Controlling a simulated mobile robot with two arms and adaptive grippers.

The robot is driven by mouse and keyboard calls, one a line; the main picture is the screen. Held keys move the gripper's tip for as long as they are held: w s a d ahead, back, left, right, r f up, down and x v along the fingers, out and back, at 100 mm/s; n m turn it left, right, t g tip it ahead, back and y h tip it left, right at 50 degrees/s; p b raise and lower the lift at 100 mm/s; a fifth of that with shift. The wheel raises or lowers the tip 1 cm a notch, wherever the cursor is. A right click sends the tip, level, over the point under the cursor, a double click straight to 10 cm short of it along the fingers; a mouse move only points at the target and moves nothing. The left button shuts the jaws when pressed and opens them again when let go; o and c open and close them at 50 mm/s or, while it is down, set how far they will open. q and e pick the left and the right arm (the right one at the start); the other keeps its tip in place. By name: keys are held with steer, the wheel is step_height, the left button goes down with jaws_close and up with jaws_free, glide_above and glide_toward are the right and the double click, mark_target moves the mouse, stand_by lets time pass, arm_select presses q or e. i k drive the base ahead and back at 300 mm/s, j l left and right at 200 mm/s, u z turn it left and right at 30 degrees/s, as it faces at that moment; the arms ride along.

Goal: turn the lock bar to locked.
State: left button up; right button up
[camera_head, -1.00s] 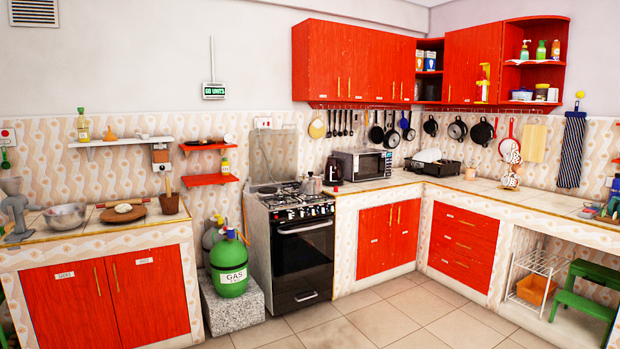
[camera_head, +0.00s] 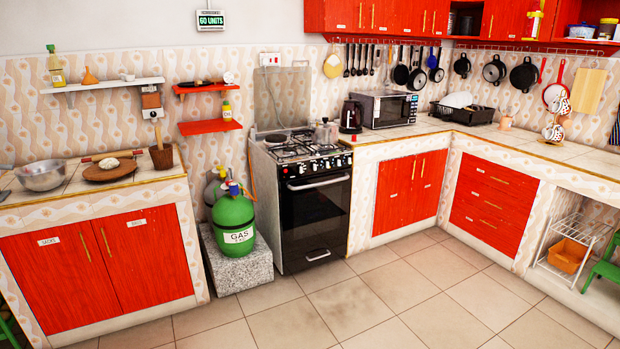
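I cannot make out a lock bar in this view, or tell which thing carries one. A green gas cylinder labelled GAS (camera_head: 234,222) stands upright on a stone block (camera_head: 240,268) left of the stove; the details of its blue and yellow top are too small to read. Red cupboard doors (camera_head: 58,278) on the left counter, with labels and thin handles, look shut. Neither my left nor my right gripper is in view.
A black stove (camera_head: 313,215) with a kettle (camera_head: 325,130) stands mid-view. The counter to its right holds a microwave (camera_head: 386,108) and dish rack (camera_head: 460,113). Pans (camera_head: 494,70) hang on the back wall. The tiled floor (camera_head: 330,305) in front is clear.

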mark_target(324, 119)
steer(key=i, duration=1.8)
